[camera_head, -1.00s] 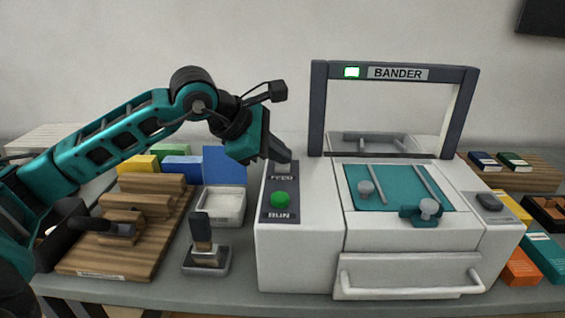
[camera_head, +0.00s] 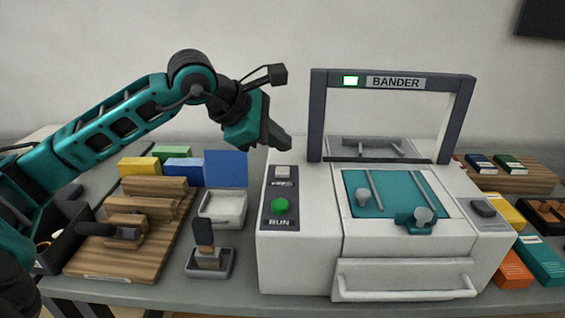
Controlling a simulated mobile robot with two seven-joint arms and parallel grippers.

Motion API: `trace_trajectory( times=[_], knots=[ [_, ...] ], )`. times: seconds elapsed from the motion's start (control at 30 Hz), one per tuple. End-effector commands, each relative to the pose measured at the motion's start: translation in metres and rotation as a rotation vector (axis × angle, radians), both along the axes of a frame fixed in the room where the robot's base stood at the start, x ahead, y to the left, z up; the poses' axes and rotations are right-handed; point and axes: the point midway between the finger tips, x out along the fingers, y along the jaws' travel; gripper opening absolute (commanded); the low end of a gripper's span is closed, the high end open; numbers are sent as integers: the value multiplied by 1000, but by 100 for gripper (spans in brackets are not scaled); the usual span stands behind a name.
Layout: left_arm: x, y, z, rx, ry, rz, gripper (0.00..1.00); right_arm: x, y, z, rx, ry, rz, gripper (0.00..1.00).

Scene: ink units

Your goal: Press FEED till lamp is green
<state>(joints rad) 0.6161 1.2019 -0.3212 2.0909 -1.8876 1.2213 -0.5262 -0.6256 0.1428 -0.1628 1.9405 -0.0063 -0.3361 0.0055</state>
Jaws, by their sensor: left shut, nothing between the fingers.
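The white bander machine (camera_head: 300,253) stands at the middle right, with a dark arch labelled BANDER. The lamp (camera_head: 351,80) at the arch's upper left glows green around a pale centre. The FEED button (camera_head: 283,172) is a pale square at the top of the dark control panel; its label below is blurred. The green RUN button (camera_head: 280,205) sits lower on that panel. My left gripper (camera_head: 282,143) is shut and empty, above and behind the FEED button and apart from it. My right gripper is not in view.
A wooden rack (camera_head: 125,250), a white tray with a blue lid (camera_head: 225,168) and a stamp (camera_head: 206,240) stand left of the machine. Yellow, green and blue blocks lie behind the rack. Orange and teal boxes (camera_head: 540,262) lie at the right.

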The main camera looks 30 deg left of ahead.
Motion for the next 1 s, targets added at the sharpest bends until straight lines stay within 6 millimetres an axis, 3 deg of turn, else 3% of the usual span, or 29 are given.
trace_trajectory(
  times=[0.03,0.23,1.0],
  knots=[
    [0,0,10,0,0,0,0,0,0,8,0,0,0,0],
    [0,0,26,-1,1,0,0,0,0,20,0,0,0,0],
    [0,0,25,0,1,-1,0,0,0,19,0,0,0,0]
  ],
)
